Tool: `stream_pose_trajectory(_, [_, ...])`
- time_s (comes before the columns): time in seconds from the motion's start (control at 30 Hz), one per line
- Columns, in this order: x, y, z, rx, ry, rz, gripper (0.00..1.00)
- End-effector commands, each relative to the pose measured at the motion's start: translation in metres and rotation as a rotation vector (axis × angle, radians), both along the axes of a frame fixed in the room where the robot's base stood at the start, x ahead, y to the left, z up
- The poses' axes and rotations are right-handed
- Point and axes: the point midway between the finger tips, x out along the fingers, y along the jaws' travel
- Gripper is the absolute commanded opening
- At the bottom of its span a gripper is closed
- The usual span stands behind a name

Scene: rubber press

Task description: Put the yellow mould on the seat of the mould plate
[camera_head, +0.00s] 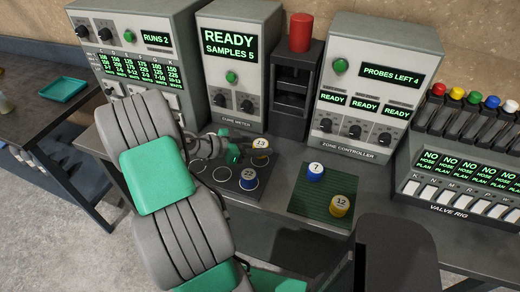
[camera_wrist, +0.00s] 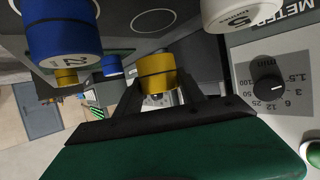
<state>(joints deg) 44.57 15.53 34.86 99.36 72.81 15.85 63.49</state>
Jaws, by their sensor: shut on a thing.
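My gripper (camera_head: 250,150) is shut on a yellow mould (camera_head: 261,146) with a pale top marked 13. The wrist view shows this yellow mould (camera_wrist: 157,73) between the dark fingers. It is at the back right of a dark plate marked with pale rings (camera_head: 222,187); whether it touches the plate I cannot tell. A blue mould marked 22 (camera_head: 249,179) stands on this plate, in front of the held one. Another yellow mould, marked 12 (camera_head: 341,206), stands on a green ribbed mat (camera_head: 302,202). My arm hides part of the dark plate.
A blue mould marked 7 (camera_head: 316,172) stands on the green mat. A white piece (camera_wrist: 238,12) is close on the right in the wrist view.

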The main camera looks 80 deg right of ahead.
Motion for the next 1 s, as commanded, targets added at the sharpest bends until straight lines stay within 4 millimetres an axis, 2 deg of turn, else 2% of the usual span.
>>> stream_pose_trajectory(0.13, [0.001,-0.012,-0.014,0.001,0.001,-0.001,0.0])
stream_pose_trajectory(0.3, [0.001,-0.011,-0.04,0.001,0.002,0.001,0.0])
stream_pose_trajectory(0.67, [0.002,-0.011,-0.048,-0.002,-0.001,0.0,0.0])
stream_pose_trajectory(0.7, [0.002,-0.011,-0.047,-0.001,-0.001,0.001,0.47])
stream_pose_trajectory(0.93, [0.002,-0.011,-0.047,-0.001,-0.001,0.001,0.66])
stream_pose_trajectory(1.0, [0.002,-0.011,-0.047,0.0,-0.001,0.001,0.68])
